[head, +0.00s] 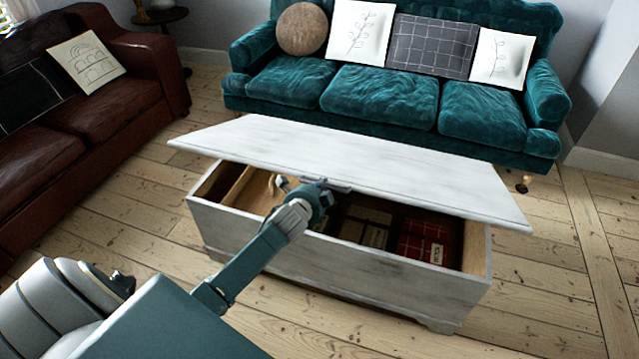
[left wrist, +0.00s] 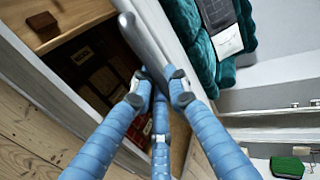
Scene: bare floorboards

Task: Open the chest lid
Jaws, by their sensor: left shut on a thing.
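The white chest (head: 330,262) stands on the floorboards, its front wall towards me. Its white lid (head: 370,155) is raised part way, with a gap along the front that shows the inside. My left gripper (head: 328,187) is shut on the lid's front edge, near the middle. Inside the chest, a red plaid item (head: 422,243) and darker items show, with a wooden tray or ledge (head: 250,190) at the left. The right gripper is not in view.
A teal sofa (head: 380,98) with cushions stands close behind the chest. A brown leather sofa (head: 60,140) is at the left. A small dark side table (head: 160,16) stands at the back left. Bare floor (head: 560,290) lies free to the right of the chest.

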